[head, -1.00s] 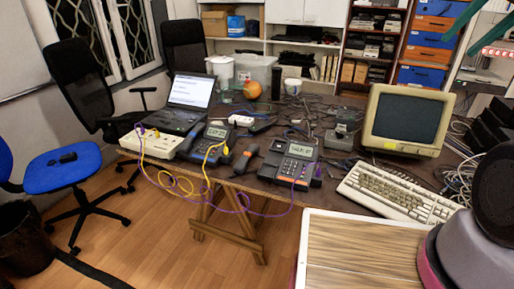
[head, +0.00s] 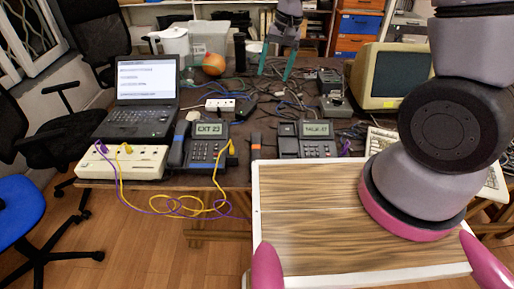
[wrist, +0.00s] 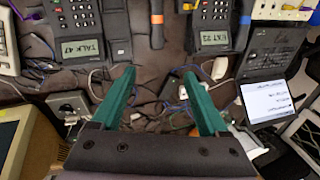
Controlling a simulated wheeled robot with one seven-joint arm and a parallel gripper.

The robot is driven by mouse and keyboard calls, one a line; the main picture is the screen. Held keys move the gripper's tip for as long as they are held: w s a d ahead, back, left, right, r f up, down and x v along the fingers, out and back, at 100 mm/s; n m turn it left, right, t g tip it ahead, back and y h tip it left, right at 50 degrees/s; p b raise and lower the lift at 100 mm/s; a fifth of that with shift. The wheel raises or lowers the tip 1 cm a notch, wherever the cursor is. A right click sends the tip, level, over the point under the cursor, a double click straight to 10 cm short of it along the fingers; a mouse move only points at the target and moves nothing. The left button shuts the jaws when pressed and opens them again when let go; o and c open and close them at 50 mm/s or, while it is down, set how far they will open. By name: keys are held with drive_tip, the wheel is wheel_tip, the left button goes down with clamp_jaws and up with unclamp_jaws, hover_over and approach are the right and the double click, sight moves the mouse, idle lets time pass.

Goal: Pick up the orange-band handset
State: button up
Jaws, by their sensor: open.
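The orange-band handset (head: 256,146) is dark with an orange band and lies loose on the desk between two desk phones. In the wrist view the handset (wrist: 157,28) is at top centre, beyond my fingertips, its upper end cut off by the frame edge. The phone reading TALK 47 (head: 310,140) stands to its right in the head view. The phone reading EXT 23 (head: 205,143) stands to its left, with a blue-marked handset (wrist: 243,22) in its cradle. My gripper (head: 275,70) has green fingers, open and empty above the desk's far part. The open gripper (wrist: 160,75) points toward the handset in the wrist view.
A yellow cable (head: 165,210) and a purple cable hang over the desk's front edge. A white device (head: 122,162) and a laptop (head: 145,100) are at left. A CRT monitor (head: 391,78) and a keyboard (head: 380,140) are at right. Loose cables clutter the desk behind the phones.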

drive_tip(key=s+a+f+g+h, duration=0.15)
drive_tip(key=a+f, duration=0.25)
drive_tip(key=f, duration=0.8)
drive_tip(key=n, duration=0.1)
hover_over(256, 147)
drive_tip(key=shift+h, duration=0.45)
drive_tip(key=f, duration=0.9)
drive_tip(key=shift+d+f, duration=0.25)
drive_tip(key=shift+d, duration=0.05)
drive_tip(key=f, duration=0.5)
drive_tip(key=shift+a+f, duration=0.3)
drive_tip(key=shift+f, duration=0.05)
drive_tip(key=shift+w, duration=0.1)
clamp_jaws()
